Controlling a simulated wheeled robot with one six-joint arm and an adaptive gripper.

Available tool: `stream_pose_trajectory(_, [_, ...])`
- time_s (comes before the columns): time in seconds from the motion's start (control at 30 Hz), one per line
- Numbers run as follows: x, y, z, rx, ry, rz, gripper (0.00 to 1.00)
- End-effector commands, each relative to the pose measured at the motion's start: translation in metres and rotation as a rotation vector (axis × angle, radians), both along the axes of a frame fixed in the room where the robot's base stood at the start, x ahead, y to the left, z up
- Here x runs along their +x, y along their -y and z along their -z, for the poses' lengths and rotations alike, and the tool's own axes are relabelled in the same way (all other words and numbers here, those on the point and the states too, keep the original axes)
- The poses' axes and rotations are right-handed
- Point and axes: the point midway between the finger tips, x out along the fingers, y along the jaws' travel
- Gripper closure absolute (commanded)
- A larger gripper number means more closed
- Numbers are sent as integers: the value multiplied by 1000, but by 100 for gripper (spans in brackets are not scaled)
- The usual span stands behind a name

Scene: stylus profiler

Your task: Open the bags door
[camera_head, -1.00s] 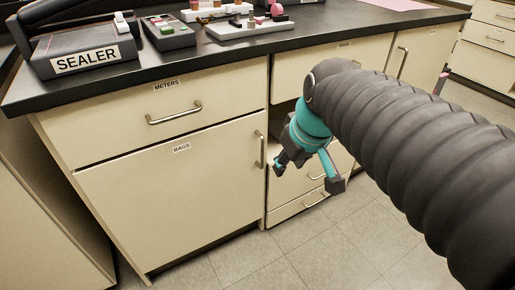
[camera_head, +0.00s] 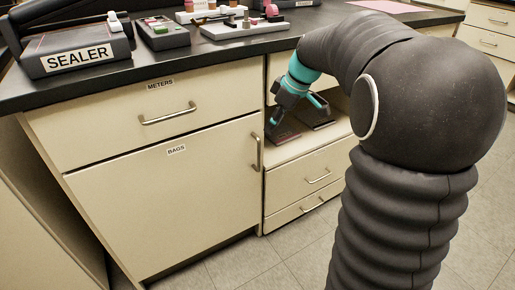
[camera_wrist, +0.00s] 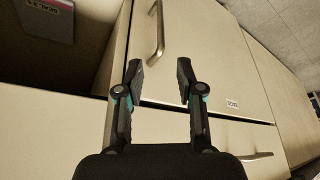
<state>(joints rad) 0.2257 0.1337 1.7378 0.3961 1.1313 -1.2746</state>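The bags door (camera_head: 165,205) is a cream cabinet door with a BAGS label, and it is shut. Its vertical metal handle (camera_head: 257,152) is near its right edge. My gripper (camera_head: 297,112) is open and empty, above and to the right of that handle, in front of the open shelf bay. In the wrist view the door (camera_wrist: 205,50) appears upside down. Its handle (camera_wrist: 157,35) lies ahead of the open fingers (camera_wrist: 158,70), lined up with the gap between them and apart from them.
The METERS drawer (camera_head: 100,122) above the door is shut. The open shelf bay (camera_head: 290,153) to the right holds dark items (camera_head: 318,122), with shut drawers (camera_head: 315,180) below it. The black counter (camera_head: 215,50) carries a sealer (camera_head: 75,50) and trays. Floor in front is clear.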

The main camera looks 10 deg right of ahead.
Motion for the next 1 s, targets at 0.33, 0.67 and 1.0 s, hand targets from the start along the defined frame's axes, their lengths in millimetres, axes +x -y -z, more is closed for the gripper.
stream_pose_trajectory(0.33, [14, -21, 62, 0, -5, -1, 63])
stream_pose_trajectory(0.67, [25, -34, 103, -1, -2, 1, 63])
stream_pose_trajectory(1.0, [27, -36, 110, -1, -1, 2, 63])
